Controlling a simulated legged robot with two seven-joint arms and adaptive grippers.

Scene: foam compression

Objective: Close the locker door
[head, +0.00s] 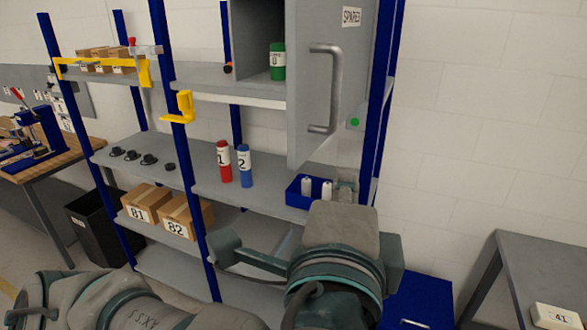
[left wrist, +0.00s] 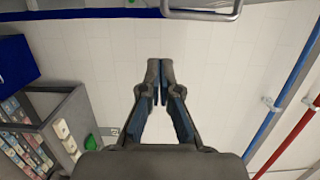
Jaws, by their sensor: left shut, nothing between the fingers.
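The grey locker (head: 262,40) on the upper shelf stands open, with a green canister (head: 278,62) inside. Its door (head: 350,60), labelled SPARES, is swung out towards me, its free edge at the left. The door has a metal handle (head: 335,90). My left gripper (head: 345,182) is below the door, in front of the shelf, apart from the handle. In the left wrist view its fingers (left wrist: 160,80) are shut and empty, with the handle (left wrist: 202,16) at the top edge. My right gripper is not in view.
A blue bin (head: 298,195) with white bottles sits on the shelf beside my left gripper. Red (head: 224,162) and blue (head: 244,165) bottles stand left of it. Blue rack posts (head: 378,90) flank the locker. A grey table (head: 545,265) stands at right.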

